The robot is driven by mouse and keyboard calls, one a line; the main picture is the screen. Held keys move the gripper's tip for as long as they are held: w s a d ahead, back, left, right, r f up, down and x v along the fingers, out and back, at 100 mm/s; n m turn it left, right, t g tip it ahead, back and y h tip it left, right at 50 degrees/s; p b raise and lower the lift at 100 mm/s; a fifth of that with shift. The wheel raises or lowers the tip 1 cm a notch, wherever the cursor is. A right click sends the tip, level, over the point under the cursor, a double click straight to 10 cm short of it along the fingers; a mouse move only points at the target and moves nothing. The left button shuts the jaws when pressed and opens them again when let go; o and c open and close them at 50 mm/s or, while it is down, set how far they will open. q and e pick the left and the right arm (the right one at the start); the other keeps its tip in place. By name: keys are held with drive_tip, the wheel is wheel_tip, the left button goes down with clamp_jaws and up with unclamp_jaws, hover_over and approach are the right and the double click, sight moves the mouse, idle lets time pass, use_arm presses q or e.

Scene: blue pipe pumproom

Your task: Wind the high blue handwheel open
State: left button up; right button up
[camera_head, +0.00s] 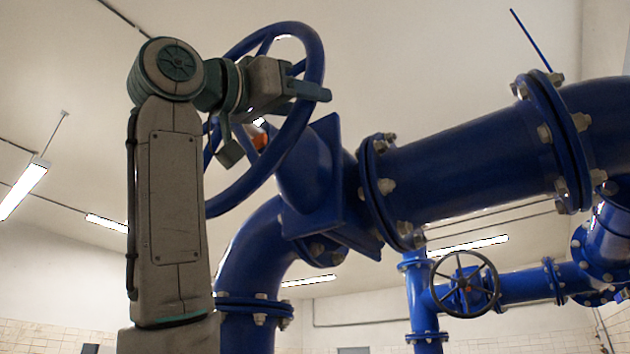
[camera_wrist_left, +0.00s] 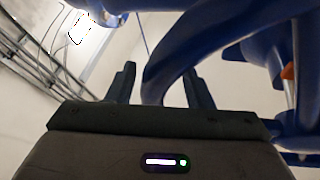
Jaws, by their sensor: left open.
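The high blue handwheel (camera_head: 240,194) is a large tilted ring at the upper left of the head view, on a blue valve body (camera_head: 305,170). An orange part shows near its hub (camera_head: 262,135). My left gripper (camera_head: 275,122) is at the wheel, one finger to the upper right and one hanging lower left. In the left wrist view the two dark fingers of the left gripper (camera_wrist_left: 160,86) stand apart, open. The blue rim (camera_wrist_left: 160,62) passes between them in that picture, with gaps on both sides. The arm and gripper hide part of the wheel. My right gripper is not in view.
A thick blue flanged pipe (camera_head: 465,165) runs right from the valve. A blue elbow (camera_head: 245,262) drops below the wheel, close to my left arm. A smaller dark handwheel (camera_head: 465,284) sits low at the right. Open space lies left of the arm.

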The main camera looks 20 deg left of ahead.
sight(310, 52)
use_arm(q)
drive_tip(key=shift+p+x, duration=0.45)
drive_tip(key=shift+x, duration=0.6)
drive_tip(key=shift+w+d+r, duration=0.1)
drive_tip(key=shift+w, duration=0.05)
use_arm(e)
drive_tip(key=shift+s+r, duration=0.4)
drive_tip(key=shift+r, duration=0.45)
use_arm(q)
drive_tip(key=shift+c, duration=0.5)
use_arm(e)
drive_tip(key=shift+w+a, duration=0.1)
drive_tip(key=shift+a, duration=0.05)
use_arm(q)
clamp_jaws()
drive_tip(key=r+n+t+y, duration=0.1)
drive_tip(key=r+n, duration=0.1)
drive_tip(key=d+r+n+t+y, duration=0.1)
drive_tip(key=r+n, duration=0.1)
drive_tip(key=r, duration=0.1)
drive_tip(key=r+n+t, duration=0.1)
drive_tip(key=r+n, duration=0.2)
drive_tip(key=shift+s+d+y, duration=0.2)
drive_tip(key=shift+s+y, duration=0.1)
drive_tip(key=shift+y, duration=0.1)
drive_tip(key=shift+a+r+n+t+y, duration=0.1)
drive_tip(key=shift+r+n+t+y, duration=0.3)
drive_tip(key=shift+r+n+y, duration=0.5)
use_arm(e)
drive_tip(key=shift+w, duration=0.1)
